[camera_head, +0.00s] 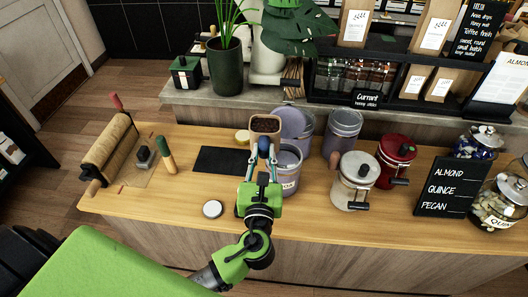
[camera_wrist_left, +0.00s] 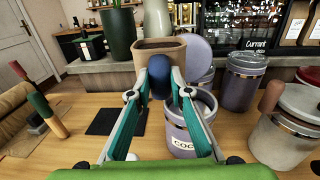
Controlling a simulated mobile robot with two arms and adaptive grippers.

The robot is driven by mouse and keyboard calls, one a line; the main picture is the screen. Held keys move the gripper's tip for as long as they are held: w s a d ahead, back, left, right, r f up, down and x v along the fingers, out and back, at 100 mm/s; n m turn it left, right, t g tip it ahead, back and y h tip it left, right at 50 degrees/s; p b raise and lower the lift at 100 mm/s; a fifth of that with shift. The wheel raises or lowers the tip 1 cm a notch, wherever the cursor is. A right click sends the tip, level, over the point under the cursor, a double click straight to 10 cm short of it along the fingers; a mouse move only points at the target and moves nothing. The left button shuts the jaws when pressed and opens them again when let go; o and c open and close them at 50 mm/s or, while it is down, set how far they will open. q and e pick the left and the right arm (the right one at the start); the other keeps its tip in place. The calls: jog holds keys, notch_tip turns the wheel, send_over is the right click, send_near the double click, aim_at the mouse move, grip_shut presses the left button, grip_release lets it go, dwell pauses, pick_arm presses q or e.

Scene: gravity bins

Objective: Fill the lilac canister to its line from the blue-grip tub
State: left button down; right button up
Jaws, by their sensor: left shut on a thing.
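The tub (camera_head: 257,132) is a tan, open-topped scoop holding dark brown contents, and its blue grip (camera_wrist_left: 157,108) is between my fingers. My left gripper (camera_head: 263,148) is shut on the tub and holds it about level above the counter. The tub also shows in the left wrist view (camera_wrist_left: 150,57). The lilac canister (camera_head: 288,183) stands open just right of my gripper, with a partly hidden label. Its lilac interior shows in the left wrist view (camera_wrist_left: 203,103), but the fill level and line cannot be made out. My right gripper is not in view.
A closed lilac canister (camera_head: 343,133), a cream canister (camera_head: 352,183) and a red canister (camera_head: 397,153) stand to the right. A lilac disc (camera_head: 293,123) is behind the open canister. A dark mat (camera_head: 220,160) and a small white disc (camera_head: 212,209) lie left.

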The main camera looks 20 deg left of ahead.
aim_at(264, 161)
pick_arm(q)
jog(key=shift+r, duration=0.1)
jog(key=shift+f+b, duration=0.8)
jog(key=shift+f, duration=1)
jog(key=shift+r+m+p, duration=0.3)
jog(key=shift+r+p, duration=0.25)
jog(key=shift+p, duration=0.3)
jog(key=m+p, duration=0.2)
jog(key=p, duration=0.1)
jog(key=r+m+p, duration=0.1)
jog(key=p, duration=0.2)
jog(key=shift+s+a+m, duration=0.1)
jog(key=shift+a+m, duration=0.3)
jog(key=m+p, duration=0.4)
jog(key=p, duration=0.1)
jog(key=shift+r+m, duration=0.1)
jog(key=shift+m, duration=0.2)
jog(key=shift+f, duration=0.25)
